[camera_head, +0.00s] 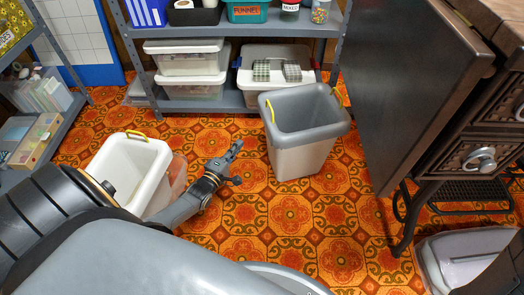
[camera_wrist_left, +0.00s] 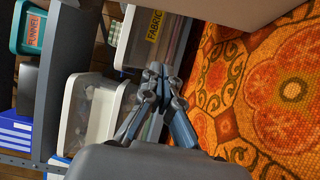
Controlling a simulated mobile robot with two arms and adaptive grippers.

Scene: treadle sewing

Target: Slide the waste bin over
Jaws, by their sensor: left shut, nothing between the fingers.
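The waste bin, a tall tapered bin with a grey rim (camera_head: 305,150) and yellow handles, stands upright and open on the patterned floor in front of the shelf. My left gripper (camera_head: 236,147) is shut and empty, low over the floor to the left of the bin, with a gap between them in the head view. In the left wrist view the closed fingers (camera_wrist_left: 157,75) hold nothing, and a plain beige surface (camera_wrist_left: 225,10), probably the bin's wall, runs along the top edge. My right gripper is not in view.
A white tub (camera_head: 130,170) with a yellow handle stands left, partly behind my arm. Storage boxes (camera_head: 192,62) fill the shelf behind. A dark sewing cabinet (camera_head: 410,90) stands right, with a pale grey container (camera_head: 455,255) low in front. Floor right of the bin is clear.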

